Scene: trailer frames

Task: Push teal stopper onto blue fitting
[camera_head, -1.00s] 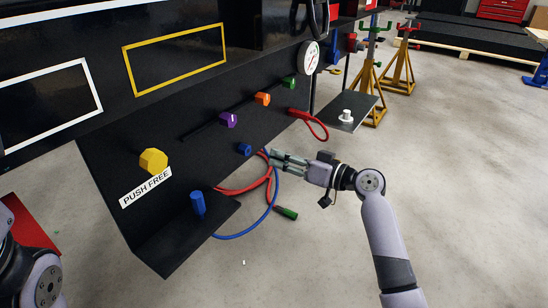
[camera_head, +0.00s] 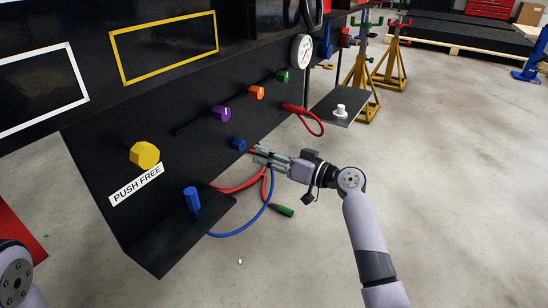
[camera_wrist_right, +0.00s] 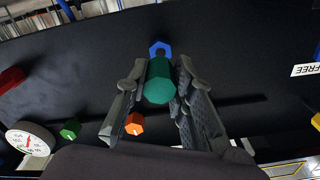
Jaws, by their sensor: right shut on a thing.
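My right gripper (camera_head: 258,154) is shut on the teal stopper (camera_wrist_right: 158,82), a dark green-teal cylinder held between its fingers in the right wrist view. In the head view the fingers hide most of the stopper. The blue fitting (camera_head: 238,144) is a small blue hexagonal piece on the black panel, just left of the fingertips. In the right wrist view the blue fitting (camera_wrist_right: 160,47) shows just beyond the stopper, partly covered by it. I cannot tell whether they touch. My left gripper is out of view; only part of that arm shows at lower left.
Purple (camera_head: 220,113), orange (camera_head: 257,92) and green (camera_head: 283,76) knobs sit along the panel above. A yellow knob (camera_head: 145,154) and blue cylinder (camera_head: 192,200) are left. Red and blue (camera_head: 240,231) cables hang below the gripper. The floor at right is open.

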